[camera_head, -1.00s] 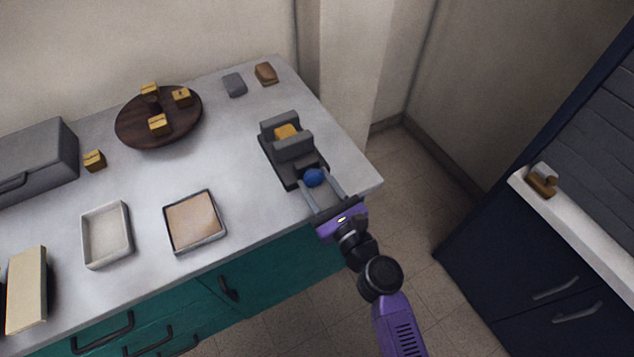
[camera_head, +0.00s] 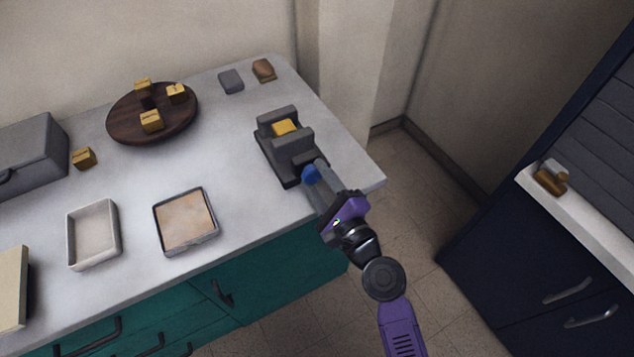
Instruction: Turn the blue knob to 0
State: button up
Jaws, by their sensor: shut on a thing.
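The blue knob (camera_head: 309,175) is on the front end of a dark grey device (camera_head: 282,168) near the right end of the counter. The device has two upright grey walls with a yellow block (camera_head: 286,128) between them. My purple gripper (camera_head: 315,178) reaches in from the lower right and is shut on the blue knob. Its grey fingers are rolled and hide much of the knob. No number or mark on the knob can be read.
A round dark wooden board (camera_head: 133,130) with several yellow blocks stands at the back left. A white tray (camera_head: 70,240) and a tan-filled tray (camera_head: 217,238) lie on the left. The counter's right edge (camera_head: 368,172) is close to my gripper.

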jog(key=n+b, duration=0.3)
jog(key=n, duration=0.3)
jog(key=shift+d+f+b, duration=0.1)
jog(key=shift+f+b, duration=0.05)
jog(key=shift+b, duration=0.2)
jog(key=n+b, duration=0.3)
jog(key=n, duration=0.2)
jog(key=shift+r+n, duration=0.2)
jog(key=shift+n, duration=0.2)
jog(key=o, duration=1.4)
jog(key=b+v, duration=0.1)
jog(key=v, duration=0.6)
jog(key=shift+s+d, duration=0.15)
jog(key=shift+s, duration=0.2)
